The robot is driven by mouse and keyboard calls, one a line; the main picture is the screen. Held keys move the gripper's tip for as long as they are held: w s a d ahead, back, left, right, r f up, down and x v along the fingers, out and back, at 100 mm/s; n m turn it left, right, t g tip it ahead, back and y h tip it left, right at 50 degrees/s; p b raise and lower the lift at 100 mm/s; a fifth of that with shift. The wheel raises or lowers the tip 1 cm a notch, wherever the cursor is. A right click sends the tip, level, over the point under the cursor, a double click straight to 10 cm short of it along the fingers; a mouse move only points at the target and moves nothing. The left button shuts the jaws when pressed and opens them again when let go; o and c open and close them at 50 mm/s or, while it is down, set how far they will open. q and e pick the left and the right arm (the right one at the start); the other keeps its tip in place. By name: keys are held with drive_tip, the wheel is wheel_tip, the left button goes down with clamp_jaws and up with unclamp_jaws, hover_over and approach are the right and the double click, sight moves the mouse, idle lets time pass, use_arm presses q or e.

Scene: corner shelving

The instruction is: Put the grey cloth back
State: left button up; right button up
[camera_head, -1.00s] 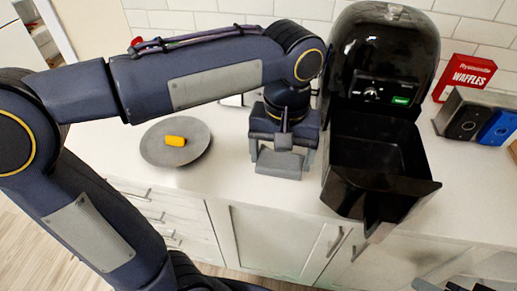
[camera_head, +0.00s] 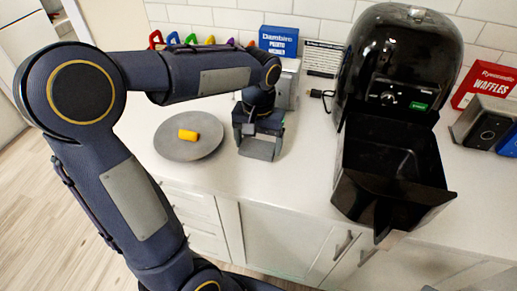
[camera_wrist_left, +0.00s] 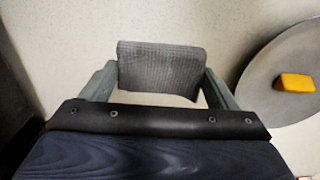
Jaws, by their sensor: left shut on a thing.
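The grey cloth (camera_wrist_left: 160,68) is a small folded piece between the two fingers of my left gripper (camera_wrist_left: 160,80) in the left wrist view. In the head view the left gripper (camera_head: 257,143) is over the white counter, just right of the grey plate (camera_head: 166,148). It is shut on the cloth, which shows as a grey patch (camera_head: 259,149) at the fingertips. I cannot tell whether the cloth touches the counter. My right gripper is not in view.
A yellow piece (camera_head: 188,134) lies on the plate. A black air fryer (camera_head: 395,60) with its drawer (camera_head: 395,165) pulled out stands to the right. A blue box (camera_head: 278,42), a red waffles box (camera_head: 484,88) and several coloured items line the wall. Counter between gripper and fryer is clear.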

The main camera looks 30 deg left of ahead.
sight(258, 142)
use_arm(q)
drive_tip(key=shift+f, duration=1.45)
drive_tip(key=shift+f, duration=0.25)
drive_tip(key=o, duration=0.8)
drive_tip(key=shift+r, duration=0.1)
drive_tip(key=shift+r, duration=0.1)
